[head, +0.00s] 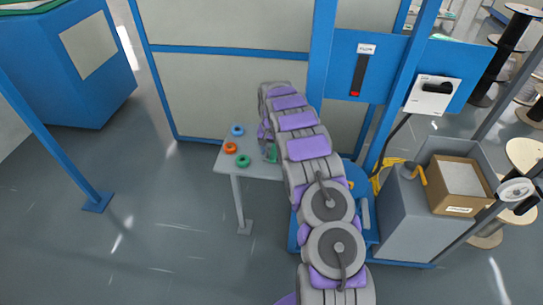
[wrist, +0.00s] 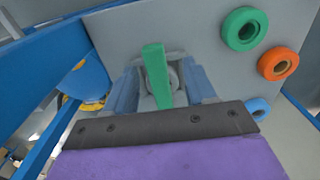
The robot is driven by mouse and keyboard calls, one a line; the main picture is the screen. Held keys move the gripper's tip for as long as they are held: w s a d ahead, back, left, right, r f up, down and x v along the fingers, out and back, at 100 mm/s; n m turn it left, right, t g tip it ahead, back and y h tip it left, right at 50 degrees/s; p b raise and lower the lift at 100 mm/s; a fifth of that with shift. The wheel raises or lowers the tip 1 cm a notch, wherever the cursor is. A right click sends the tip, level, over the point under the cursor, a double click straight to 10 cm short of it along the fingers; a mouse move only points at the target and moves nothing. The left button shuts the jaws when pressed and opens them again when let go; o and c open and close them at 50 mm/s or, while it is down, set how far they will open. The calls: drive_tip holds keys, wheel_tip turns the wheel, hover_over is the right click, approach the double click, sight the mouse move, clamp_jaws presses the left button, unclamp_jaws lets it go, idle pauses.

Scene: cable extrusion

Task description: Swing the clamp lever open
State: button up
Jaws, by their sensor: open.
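A green lever (wrist: 156,74), which looks like the clamp lever, stands out in front of a round grey part (wrist: 173,76) in the wrist view. In the head view a small green piece (head: 272,154) shows beside my arm at the table, probably the same lever. My gripper (wrist: 163,92) is open, with a blue-grey finger on either side of the green lever. I cannot tell whether either finger touches it. In the head view my arm hides the gripper and most of the clamp.
A small grey table (head: 222,164) carries a blue ring (head: 237,130), an orange ring (head: 230,148) and a green ring (head: 243,161). Blue frame posts stand behind. A grey cabinet with a cardboard box (head: 462,184) is at the right.

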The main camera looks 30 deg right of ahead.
sight(273, 156)
drive_tip(key=shift+d+f, duration=0.25)
drive_tip(key=shift+f, duration=0.85)
drive_tip(key=shift+d+f, duration=0.4)
drive_tip(key=shift+d, duration=0.1)
drive_tip(key=shift+a, duration=0.25)
drive_tip(key=shift+a+r, duration=0.1)
drive_tip(key=shift+a, duration=0.15)
drive_tip(key=c, duration=0.3)
drive_tip(key=shift+d, duration=0.15)
clamp_jaws()
drive_tip(key=shift+d, duration=0.1)
